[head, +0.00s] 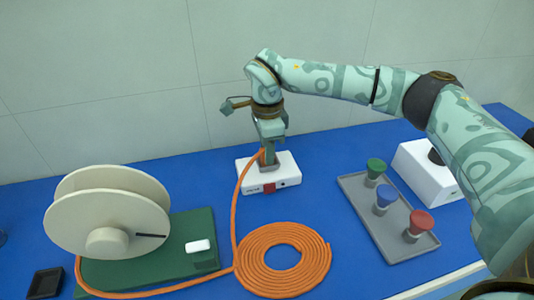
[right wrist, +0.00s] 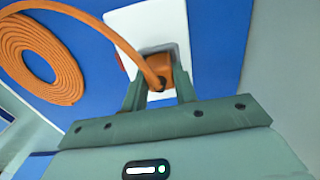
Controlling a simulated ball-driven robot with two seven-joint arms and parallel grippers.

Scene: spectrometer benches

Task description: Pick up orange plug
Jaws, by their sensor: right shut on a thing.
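My right gripper (head: 269,150) points down over a white box (head: 287,172) on the blue bench. Its fingers are shut on the orange plug, which is mostly hidden in the head view. In the right wrist view the plug (right wrist: 161,72) sits between the two fingertips, in front of a grey recessed patch on the white box (right wrist: 133,20). I cannot tell whether the plug touches the box or is seated in it. An orange cable (head: 238,205) runs from the plug down to a flat coil (head: 308,280). My left gripper is out of view.
A cream reel (head: 105,205) stands on a green base (head: 190,230) at the left. A grey tray (head: 366,215) holds green, blue and red-topped pieces at the right. A white device (head: 420,165) stands behind it. A small red part (head: 269,188) is on the box's front.

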